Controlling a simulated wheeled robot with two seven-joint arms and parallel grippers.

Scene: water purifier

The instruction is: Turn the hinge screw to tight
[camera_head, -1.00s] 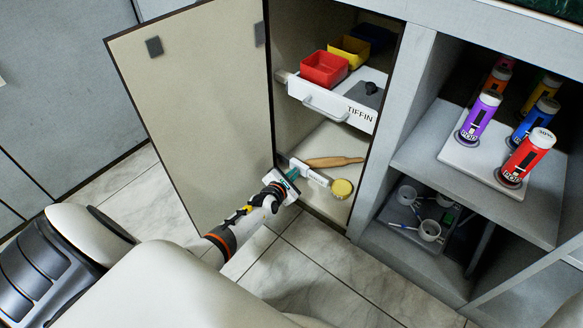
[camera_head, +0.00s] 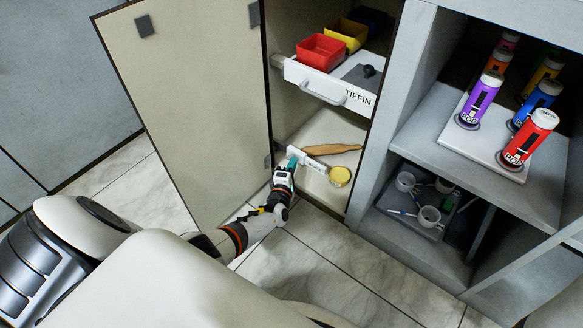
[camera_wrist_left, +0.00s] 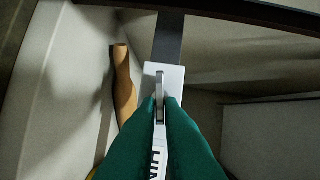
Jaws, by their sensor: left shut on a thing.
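The hinge screw (camera_wrist_left: 159,85) shows in the left wrist view as a thin grey upright tab on a white hinge plate (camera_wrist_left: 149,72). My left gripper (camera_wrist_left: 160,108) has its green fingers closed around this tab, one on each side. In the head view my left gripper (camera_head: 291,164) is at the lower hinge by the open door's inner edge. The white labelled hinge piece (camera_head: 314,164) reaches into the cabinet beside it. The fingers hide the screw in the head view. My right gripper is not in view.
The open beige door (camera_head: 190,110) stands left of the gripper. A wooden rolling pin (camera_head: 333,149) and a yellow round-ended object (camera_head: 340,176) are close by on the cabinet floor. The white TIFFIN drawer (camera_head: 330,92) juts out above. The tiled floor in front is clear.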

